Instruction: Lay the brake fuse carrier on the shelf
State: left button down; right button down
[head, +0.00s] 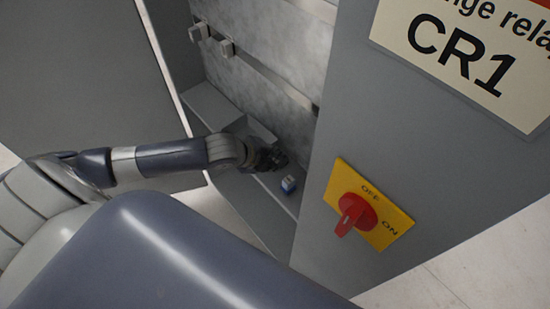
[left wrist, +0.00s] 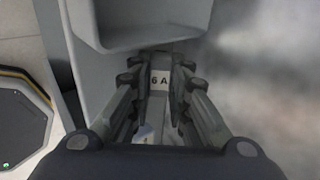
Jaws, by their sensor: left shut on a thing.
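My left gripper (head: 272,160) reaches into the open grey cabinet, low above the shelf (head: 255,208) at its bottom. In the left wrist view its fingers (left wrist: 160,82) are shut on a grey block with a white "6 A" label, which I take as the brake fuse carrier (left wrist: 160,78). The fingers hide its sides. In the head view the carrier is not clearly visible behind the dark fingers. A small blue and white object (head: 289,184) is on the shelf just beyond the fingertips. My right gripper is not in view.
A grey tray-like bin (head: 248,130) is beside the gripper. The cabinet door (head: 85,90) is at left. At right, a panel carries a red rotary switch (head: 356,213) and a CR1 label (head: 460,50). Rails with small grey blocks (head: 199,32) are above.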

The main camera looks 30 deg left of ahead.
pick_arm(q)
jog(key=shift+f, duration=0.1)
jog(key=c, duration=1.4)
grip_release()
jog(key=shift+c, duration=0.2)
jog(key=v, duration=1.2)
